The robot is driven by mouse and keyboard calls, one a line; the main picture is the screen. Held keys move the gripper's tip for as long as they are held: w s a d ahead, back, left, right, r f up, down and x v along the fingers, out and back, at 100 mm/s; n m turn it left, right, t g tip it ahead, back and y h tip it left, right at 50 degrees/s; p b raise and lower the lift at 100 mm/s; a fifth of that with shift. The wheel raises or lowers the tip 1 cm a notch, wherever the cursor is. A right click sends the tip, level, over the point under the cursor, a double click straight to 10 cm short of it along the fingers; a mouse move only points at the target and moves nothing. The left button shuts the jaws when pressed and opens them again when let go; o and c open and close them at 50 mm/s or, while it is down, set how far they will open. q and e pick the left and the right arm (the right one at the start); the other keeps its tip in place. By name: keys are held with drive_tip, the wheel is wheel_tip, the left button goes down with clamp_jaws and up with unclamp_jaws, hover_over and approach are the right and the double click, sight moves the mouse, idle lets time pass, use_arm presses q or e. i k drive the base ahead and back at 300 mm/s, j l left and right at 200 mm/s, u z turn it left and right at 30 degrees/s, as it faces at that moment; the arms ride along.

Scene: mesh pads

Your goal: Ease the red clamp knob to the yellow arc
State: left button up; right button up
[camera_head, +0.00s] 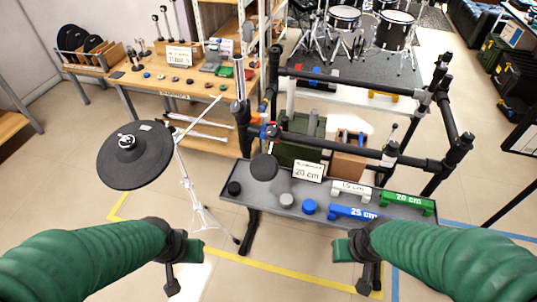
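A small red part (272,125), which looks like the red clamp knob, sits beside a blue piece on the left upright of the black drum rack (345,84). It is too small to show its angle. I cannot make out a yellow arc near it. My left gripper (183,268) hangs over the floor at the lower left, well short of the rack. My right gripper (355,265) hangs in front of the grey bench, at the lower right. Both look empty and touch nothing. Their finger gaps are not clear.
The grey bench (228,197) holds black, grey and blue round pieces, blue and green bars and size signs. A black cymbal pad (134,158) on a stand is at the left. A dark round pad (264,167) juts from the rack. Open floor lies between my arms.

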sight(272, 132)
drive_tip(key=i+l+z, duration=0.2)
drive_tip(key=i+l, duration=0.15)
drive_tip(key=l, duration=0.25)
drive_tip(key=i+l+z, duration=0.2)
drive_tip(key=i+l, duration=0.2)
drive_tip(key=l, duration=0.1)
